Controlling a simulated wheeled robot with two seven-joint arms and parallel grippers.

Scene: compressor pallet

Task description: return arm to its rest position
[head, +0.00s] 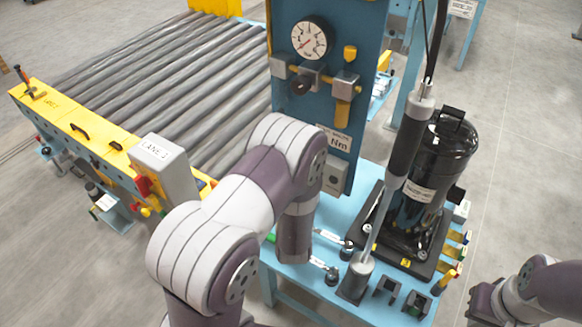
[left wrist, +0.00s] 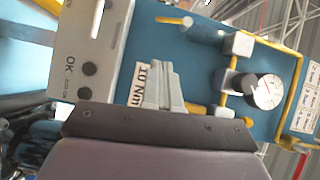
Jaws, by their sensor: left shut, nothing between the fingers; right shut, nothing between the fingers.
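My left arm (head: 250,195) rises from the bottom of the head view, bends at the middle and has its end in front of the blue panel (head: 362,110). Its gripper fingers are hidden there. In the left wrist view my left gripper (left wrist: 165,85) is shut and empty, pointing at the panel, with a "10 Nm" label (left wrist: 137,86) behind the fingers. I cannot tell how close they are. My right arm (head: 545,288) is at the lower right, away from the bench. My right gripper (head: 483,303) is at its end, shut and empty, with its fingertips not clearly seen.
A black compressor (head: 433,165) stands on the light-blue bench (head: 300,285). A grey tool (head: 402,140) hangs upright in front of it. The panel carries a gauge (head: 309,38) and valves. A roller conveyor (head: 165,80) is at left. Open floor (head: 530,160) lies at right.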

